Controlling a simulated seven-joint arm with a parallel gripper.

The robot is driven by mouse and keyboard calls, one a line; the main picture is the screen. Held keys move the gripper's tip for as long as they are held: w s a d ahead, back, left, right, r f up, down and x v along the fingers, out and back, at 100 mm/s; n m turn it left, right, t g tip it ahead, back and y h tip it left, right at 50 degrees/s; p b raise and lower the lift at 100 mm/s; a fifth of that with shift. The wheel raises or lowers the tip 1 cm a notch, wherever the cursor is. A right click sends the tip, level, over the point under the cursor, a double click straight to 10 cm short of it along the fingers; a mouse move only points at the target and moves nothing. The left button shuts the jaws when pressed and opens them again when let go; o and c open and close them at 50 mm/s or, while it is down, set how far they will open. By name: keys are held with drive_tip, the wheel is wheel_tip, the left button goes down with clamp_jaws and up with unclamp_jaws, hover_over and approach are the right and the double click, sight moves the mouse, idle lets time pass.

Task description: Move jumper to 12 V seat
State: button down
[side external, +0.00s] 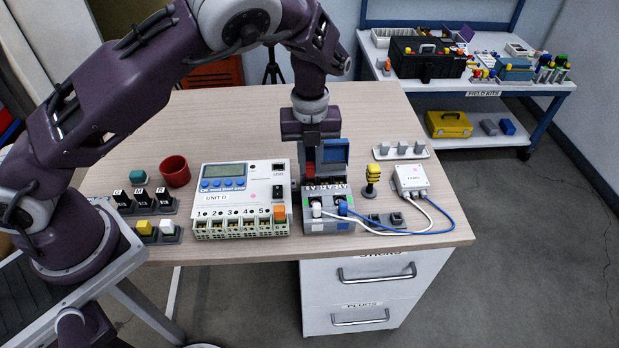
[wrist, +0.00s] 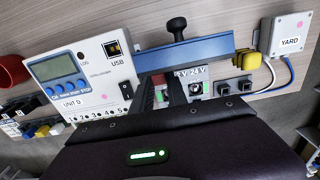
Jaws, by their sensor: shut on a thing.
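The grey terminal unit (side external: 330,224) stands near the table's front edge with its blue lid (side external: 335,151) raised. The lid spans the middle of the wrist view (wrist: 190,51). My gripper (side external: 312,180) points down into the unit in front of the lid. Its dark fingers (wrist: 162,88) are shut on a small piece, apparently the jumper, mostly hidden between them. A 24 V label and a round socket (wrist: 196,88) show right of the fingers. The 12 V seat is hidden by my fingers, so I cannot tell whether the jumper is in it.
The Unit D controller (side external: 240,200) stands close on the left. The white Yard box (side external: 410,179), with white and blue cables to the unit, is at the right. A yellow-topped part (side external: 372,178) stands between them. A red cup (side external: 175,171) is at the left.

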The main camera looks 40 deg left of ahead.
drive_tip(key=shift+r, duration=0.4)
drive_tip(key=shift+w+d+r, duration=1.1)
drive_tip(key=shift+w+d, duration=0.1)
drive_tip(key=shift+d, duration=0.05)
drive_tip(key=shift+f, duration=1.8)
drive_tip(key=shift+f, duration=1.3)
idle(0.7)
drive_tip(key=c, duration=1.1)
unclamp_jaws()
